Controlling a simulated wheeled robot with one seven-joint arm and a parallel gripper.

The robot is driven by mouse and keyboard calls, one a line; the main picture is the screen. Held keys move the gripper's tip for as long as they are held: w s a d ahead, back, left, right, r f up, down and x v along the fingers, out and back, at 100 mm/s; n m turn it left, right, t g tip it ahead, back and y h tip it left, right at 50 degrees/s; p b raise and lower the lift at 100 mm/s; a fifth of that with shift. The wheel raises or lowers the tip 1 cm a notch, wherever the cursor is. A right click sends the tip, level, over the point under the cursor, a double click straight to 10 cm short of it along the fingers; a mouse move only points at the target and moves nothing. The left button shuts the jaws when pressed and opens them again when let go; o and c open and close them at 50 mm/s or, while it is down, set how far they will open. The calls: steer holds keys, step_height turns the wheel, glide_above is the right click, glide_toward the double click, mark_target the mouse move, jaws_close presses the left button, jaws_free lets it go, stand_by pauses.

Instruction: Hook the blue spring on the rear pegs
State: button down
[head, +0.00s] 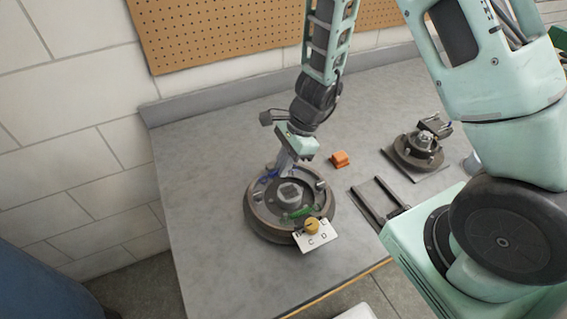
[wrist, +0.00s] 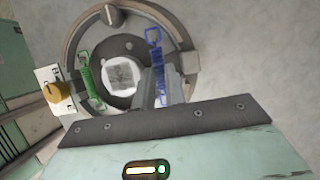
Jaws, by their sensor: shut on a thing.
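The blue spring (wrist: 154,42) is in my gripper (wrist: 166,86), whose jaws are shut on it. The spring's looped end sticks out past the fingers, over the rim of a round brake-like assembly (wrist: 75,45). In the head view the blue spring (head: 271,174) shows beside the fingers of my gripper (head: 284,168), at the far side of the assembly (head: 262,222). A green spring (wrist: 87,80) lies across the opposite side of the hub; it also shows in the head view (head: 301,212). I cannot tell whether the blue spring touches any peg.
An orange block (head: 340,159), a dark forked bracket (head: 375,203) and a second round fixture (head: 418,150) are to the right. The bench's left side is clear.

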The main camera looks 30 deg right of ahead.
steer(key=shift+f+b, duration=0.95)
steer(key=shift+b, duration=0.2)
stand_by(1.8)
steer(key=c, duration=1.4)
jaws_free()
steer(key=c, duration=0.3)
steer(key=shift+r, duration=0.2)
steer(key=shift+r+p, duration=3.2)
steer(key=shift+r, duration=0.2)
